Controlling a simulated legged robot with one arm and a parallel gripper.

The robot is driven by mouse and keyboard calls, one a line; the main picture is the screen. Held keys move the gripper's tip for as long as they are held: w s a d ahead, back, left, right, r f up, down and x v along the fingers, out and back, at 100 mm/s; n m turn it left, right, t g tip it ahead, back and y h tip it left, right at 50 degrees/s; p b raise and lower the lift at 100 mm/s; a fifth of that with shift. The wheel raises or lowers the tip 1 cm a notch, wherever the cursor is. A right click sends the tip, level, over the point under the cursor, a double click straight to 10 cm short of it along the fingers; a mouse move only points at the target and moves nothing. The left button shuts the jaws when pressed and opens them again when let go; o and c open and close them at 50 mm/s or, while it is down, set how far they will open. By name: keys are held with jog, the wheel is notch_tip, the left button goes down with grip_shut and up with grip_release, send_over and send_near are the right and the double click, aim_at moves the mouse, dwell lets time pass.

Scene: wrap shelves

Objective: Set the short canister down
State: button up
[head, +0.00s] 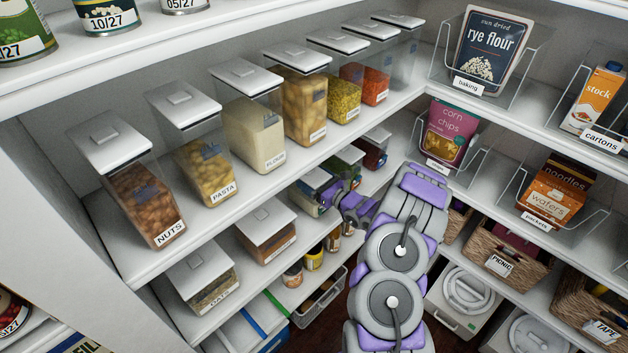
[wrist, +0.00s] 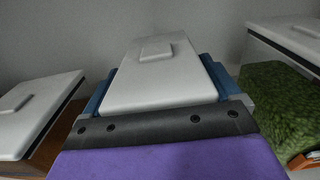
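The short canister has a flat light-grey lid (wrist: 165,70) with a small raised knob. In the head view it (head: 312,181) is on the second shelf level, between a brown-filled canister and a green-filled one. My gripper (head: 335,198) reaches in from the right at that level. In the wrist view, its blue fingers (wrist: 160,88) flank the canister on both sides, just under the lid, and appear closed on it. My purple wrist hides the front of the canister there. Whether its base touches the shelf cannot be seen.
The brown-filled canister (head: 266,232) stands to the left and the green-filled canister (wrist: 283,105) close to the right. Tall canisters, such as the flour (head: 252,130), line the shelf above. An oats canister (head: 201,275) stands further left. Jars (head: 313,257) are below.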

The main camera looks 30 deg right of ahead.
jog(key=shift+o, duration=0.7)
jog(key=shift+d, duration=0.55)
jog(key=p+v, duration=0.2)
jog(key=v, duration=1)
jog(key=shift+a, duration=0.2)
